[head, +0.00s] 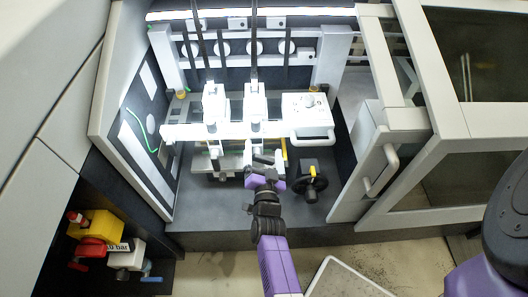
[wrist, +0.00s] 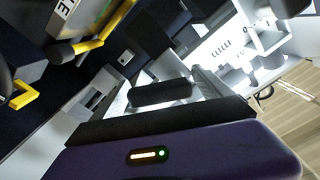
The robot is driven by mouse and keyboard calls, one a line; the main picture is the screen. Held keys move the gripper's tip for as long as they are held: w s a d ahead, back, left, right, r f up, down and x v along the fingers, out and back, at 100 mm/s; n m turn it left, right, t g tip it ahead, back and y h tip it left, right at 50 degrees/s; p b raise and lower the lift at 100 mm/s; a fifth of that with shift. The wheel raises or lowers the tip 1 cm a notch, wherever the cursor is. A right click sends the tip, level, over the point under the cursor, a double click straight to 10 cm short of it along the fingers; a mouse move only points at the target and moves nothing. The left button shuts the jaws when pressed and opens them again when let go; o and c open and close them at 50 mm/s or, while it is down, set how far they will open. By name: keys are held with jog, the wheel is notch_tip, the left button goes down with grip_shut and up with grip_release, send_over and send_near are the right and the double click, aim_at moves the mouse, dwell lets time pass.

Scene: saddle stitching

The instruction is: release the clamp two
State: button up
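I cannot tell for sure which part is clamp two. In the head view my gripper (head: 263,165) reaches into the white stitching machine (head: 228,131), at the right part of its low bench. A yellow bar (head: 284,150) stands just right of the gripper. In the wrist view a yellow lever (wrist: 92,43) with a black knob shows at the upper left, apart from the gripper.
A black handwheel unit with a yellow handle (head: 312,171) stands right of my gripper. A white control box (head: 307,108) sits above it. An open cabinet door with a handle (head: 383,170) is at the right. Yellow and red valves (head: 95,226) are at the lower left.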

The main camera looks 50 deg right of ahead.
aim_at(265, 161)
jog(key=c, duration=1.3)
jog(key=shift+o, duration=0.2)
jog(key=shift+d+r+n+b, duration=0.1)
jog(key=shift+r+n+b, duration=0.25)
jog(key=shift+n, duration=0.75)
jog(key=o, duration=1.4)
jog(key=shift+f, duration=0.1)
jog(key=shift+c, duration=0.2)
jog(key=shift+s+a, duration=0.3)
jog(key=shift+a, duration=0.2)
jog(key=v, duration=0.6)
jog(key=shift+s+a+b, duration=0.3)
jog(key=shift+b, duration=0.05)
